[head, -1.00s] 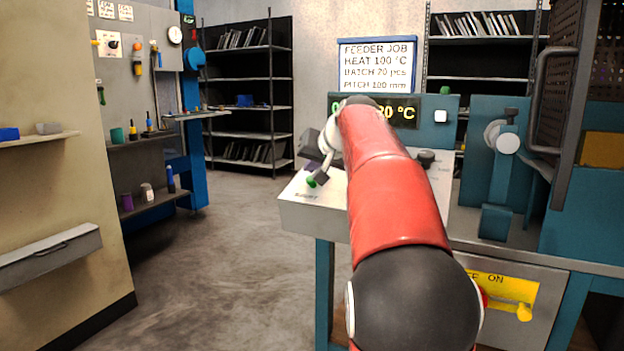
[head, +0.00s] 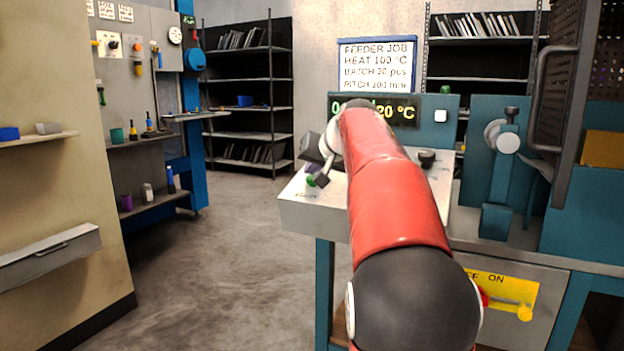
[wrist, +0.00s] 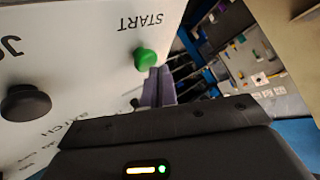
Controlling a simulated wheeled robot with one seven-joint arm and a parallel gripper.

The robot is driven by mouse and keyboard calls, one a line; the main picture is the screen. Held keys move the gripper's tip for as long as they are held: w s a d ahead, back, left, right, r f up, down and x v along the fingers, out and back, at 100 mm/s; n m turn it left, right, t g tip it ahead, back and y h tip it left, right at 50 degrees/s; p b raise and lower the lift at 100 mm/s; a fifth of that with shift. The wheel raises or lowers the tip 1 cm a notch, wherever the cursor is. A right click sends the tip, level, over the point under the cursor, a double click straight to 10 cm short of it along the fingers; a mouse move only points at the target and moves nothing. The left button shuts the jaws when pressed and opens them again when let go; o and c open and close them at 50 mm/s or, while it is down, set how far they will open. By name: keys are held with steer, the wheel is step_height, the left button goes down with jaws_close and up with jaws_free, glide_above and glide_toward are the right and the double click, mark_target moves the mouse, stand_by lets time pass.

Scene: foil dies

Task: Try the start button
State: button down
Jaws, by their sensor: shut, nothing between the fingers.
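The green start button (wrist: 145,58) sits on the pale panel, below the word START, which reads upside down in the wrist view. My gripper (wrist: 158,77) is shut and empty. Its purple-grey fingertips lie right beside the button in the wrist view; I cannot tell if they touch it. In the head view my gripper (head: 321,180) is just over the panel's left part. The display (head: 395,113) behind is partly covered by my arm and reads 20 °C at its right.
A black knob (wrist: 25,103) is on the panel; another view of it is at the right (head: 427,158). A yellow switch plate (head: 510,293) is below. Open floor lies left.

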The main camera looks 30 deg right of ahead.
steer(key=shift+w+d+f+b, duration=0.15)
steer(key=shift+f+b, duration=0.15)
steer(key=shift+f, duration=0.25)
stand_by(0.5)
steer(key=shift+r, duration=0.1)
steer(key=shift+s+a+r+p, duration=0.1)
steer(key=shift+a+r+p, duration=0.05)
steer(key=shift+r+p, duration=0.25)
steer(key=shift+s+a+r+p, duration=0.1)
steer(key=shift+r+p, duration=0.2)
steer(key=shift+r, duration=0.1)
steer(key=r+p, duration=0.2)
steer(key=r, duration=0.1)
steer(key=s+a+r+p, duration=0.1)
steer(key=shift+a+r+p, duration=0.1)
steer(key=shift+r+p, duration=0.25)
steer(key=shift+r, duration=0.05)
stand_by(0.7)
